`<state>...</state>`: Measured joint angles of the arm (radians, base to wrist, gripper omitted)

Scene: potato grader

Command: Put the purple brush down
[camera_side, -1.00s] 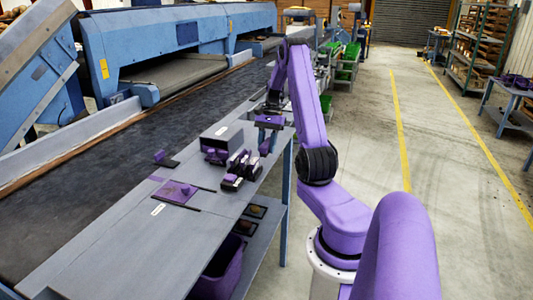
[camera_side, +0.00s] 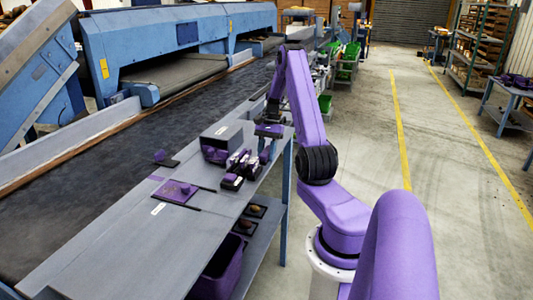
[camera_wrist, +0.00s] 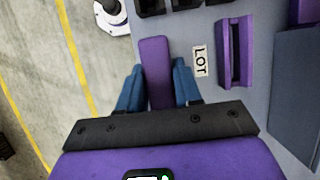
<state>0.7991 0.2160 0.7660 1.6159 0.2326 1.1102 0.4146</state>
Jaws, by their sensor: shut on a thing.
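The purple brush (camera_wrist: 156,58) is a long purple block between the two blue fingers of my gripper (camera_wrist: 158,78) in the wrist view. My gripper (camera_side: 267,140) is shut on it. In the side view it is low over the far right end of the grey bench (camera_side: 120,245), near the bench's right edge. The brush shows there as a small purple piece (camera_side: 265,154) below the gripper. I cannot tell whether it touches the bench top.
A grey open box (camera_side: 222,140) and black-and-purple bins (camera_side: 232,181) stand nearby. A purple mat (camera_side: 175,192) lies nearer. The dark conveyor (camera_side: 90,165) runs along the left.

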